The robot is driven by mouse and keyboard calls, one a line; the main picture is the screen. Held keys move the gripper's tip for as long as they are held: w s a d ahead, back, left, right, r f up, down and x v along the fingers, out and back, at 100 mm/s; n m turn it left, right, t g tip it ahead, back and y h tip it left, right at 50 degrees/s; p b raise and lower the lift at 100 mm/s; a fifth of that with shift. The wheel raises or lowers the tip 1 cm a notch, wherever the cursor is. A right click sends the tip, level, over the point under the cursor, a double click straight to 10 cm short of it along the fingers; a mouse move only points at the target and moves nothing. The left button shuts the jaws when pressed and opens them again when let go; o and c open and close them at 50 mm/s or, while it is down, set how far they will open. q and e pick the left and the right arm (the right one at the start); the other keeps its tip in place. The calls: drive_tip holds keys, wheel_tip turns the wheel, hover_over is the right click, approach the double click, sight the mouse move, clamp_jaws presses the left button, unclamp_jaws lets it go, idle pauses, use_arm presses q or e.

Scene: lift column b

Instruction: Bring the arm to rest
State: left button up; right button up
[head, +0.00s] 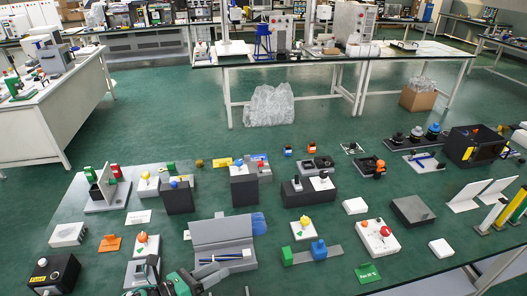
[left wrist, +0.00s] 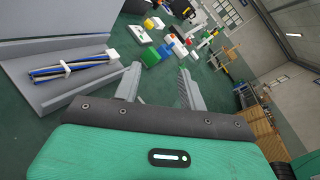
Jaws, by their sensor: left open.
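My left gripper (head: 182,272) is low in the head view, just left of and in front of a grey open case (head: 208,232). In the left wrist view its two grey fingers (left wrist: 158,78) stand apart with nothing between them. The grey case fills the left of that view, and a bundle of blue, black and white cables (left wrist: 72,68) with white clips lies in it. My right gripper is in neither view.
Green surface holds many small items. A black box (head: 54,274) stands at the lower left, a green-and-blue block assembly (head: 312,252) right of the case, a white plate with a red button (head: 381,237) farther right. Dark blocks (head: 244,187) stand behind. Lab benches (head: 330,58) line the back.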

use_arm(q)
drive_tip(key=s+a+f+m+g+y, duration=0.2)
drive_tip(key=s+a+m+y, duration=0.3)
drive_tip(key=m, duration=0.6)
drive_tip(key=s+a+f+m+g+y, duration=0.2)
drive_tip(key=s+m+y, duration=0.2)
drive_tip(key=s+m, duration=0.55)
drive_tip(key=s+a+f+m+g+y, duration=0.2)
drive_tip(key=s+a+m+y, duration=0.15)
drive_tip(key=m, duration=1.05)
wheel_tip(320, 180, down, 33)
drive_tip(key=s+g, duration=0.2)
drive_tip(key=s, duration=0.1)
drive_tip(key=s+a+f, duration=0.3)
drive_tip(key=s+f, duration=1.4)
drive_tip(key=shift+s+f+g, duration=0.3)
drive_tip(key=shift+s+g, duration=0.1)
drive_tip(key=shift+s+a+y, duration=0.15)
drive_tip(key=shift+s+y, duration=0.05)
drive_tip(key=shift+y, duration=0.05)
drive_tip(key=shift+c, duration=0.6)
